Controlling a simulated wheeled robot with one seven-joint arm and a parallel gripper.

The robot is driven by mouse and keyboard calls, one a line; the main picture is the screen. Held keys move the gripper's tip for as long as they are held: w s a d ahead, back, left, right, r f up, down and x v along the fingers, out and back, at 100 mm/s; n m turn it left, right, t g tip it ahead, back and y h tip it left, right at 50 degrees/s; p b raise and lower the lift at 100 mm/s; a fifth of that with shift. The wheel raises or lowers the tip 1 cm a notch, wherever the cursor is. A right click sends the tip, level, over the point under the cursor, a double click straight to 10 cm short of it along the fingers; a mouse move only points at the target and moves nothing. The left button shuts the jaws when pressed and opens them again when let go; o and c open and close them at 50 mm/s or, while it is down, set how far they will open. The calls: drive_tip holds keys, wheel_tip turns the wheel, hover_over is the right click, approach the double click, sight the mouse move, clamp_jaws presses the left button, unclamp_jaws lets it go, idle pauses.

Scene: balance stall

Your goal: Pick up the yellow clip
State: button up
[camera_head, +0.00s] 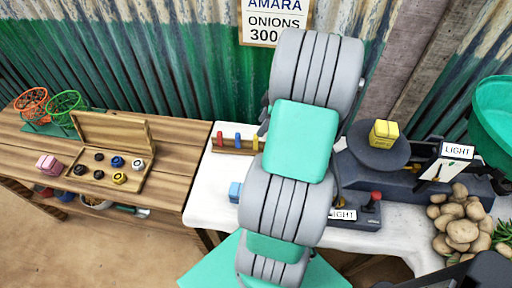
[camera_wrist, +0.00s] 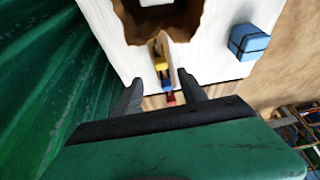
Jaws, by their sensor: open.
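The yellow clip (camera_head: 256,142) stands at the right end of a small wooden rack (camera_head: 232,150), beside the blue clip (camera_head: 238,140) and the red clip (camera_head: 220,139). In the wrist view the yellow clip (camera_wrist: 161,65) is farthest from my palm, with the blue clip (camera_wrist: 167,86) and red clip (camera_wrist: 171,98) nearer. My gripper (camera_wrist: 160,76) is open and empty, its fingers showing on either side of the clip row. I cannot tell its height above the rack. My arm hides the gripper in the head view.
A blue block (camera_head: 235,191) lies on the white table (camera_head: 205,205). A scale with a yellow block (camera_head: 384,134) on its dark pan (camera_head: 358,148), a red-knobbed box (camera_head: 372,212) and potatoes (camera_head: 462,228) stand right. A wooden tray (camera_head: 135,182) is left. A corrugated wall (camera_head: 140,75) stands behind.

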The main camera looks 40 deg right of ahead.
sight(256, 142)
drive_tip(key=x, duration=0.2)
drive_tip(key=p+x, duration=0.1)
drive_tip(key=x, duration=0.5)
drive_tip(key=shift+s+f, duration=0.1)
drive_tip(key=shift+s, duration=0.2)
clamp_jaws()
